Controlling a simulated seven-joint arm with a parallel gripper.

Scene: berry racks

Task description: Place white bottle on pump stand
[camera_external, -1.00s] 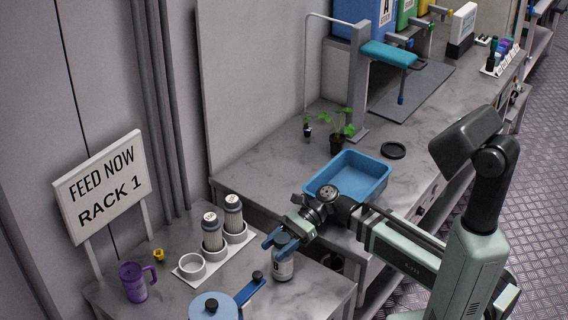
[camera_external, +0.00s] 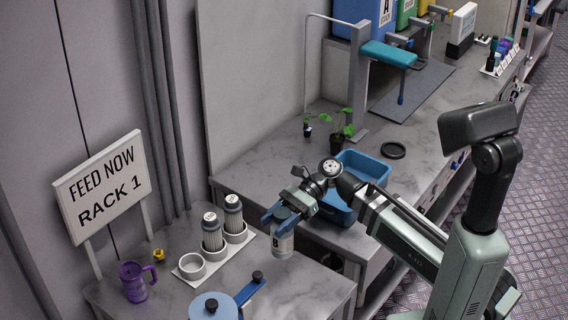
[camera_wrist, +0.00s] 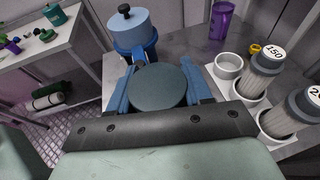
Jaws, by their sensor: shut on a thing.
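My gripper (camera_external: 283,213) has blue fingers shut around the dark cap of a white bottle (camera_external: 283,243) with a letter B on its label. The bottle hangs upright above the near table, right of a white stand. In the wrist view, its round dark cap (camera_wrist: 158,88) sits between the fingers (camera_wrist: 160,90) and hides the bottle's body. The white stand (camera_external: 187,272) has an empty round holder (camera_external: 192,266) at its near end and two grey ribbed cylinders (camera_external: 212,234) in the others. I cannot tell for sure which item is the pump stand.
A blue pot (camera_external: 212,307) with a handle stands in front, a purple mug (camera_external: 133,283) and a small yellow item (camera_external: 158,255) at left. A blue tray (camera_external: 350,180) and a teal-headed post (camera_external: 388,54) are on the far bench. A "RACK 1" sign (camera_external: 103,187) stands behind.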

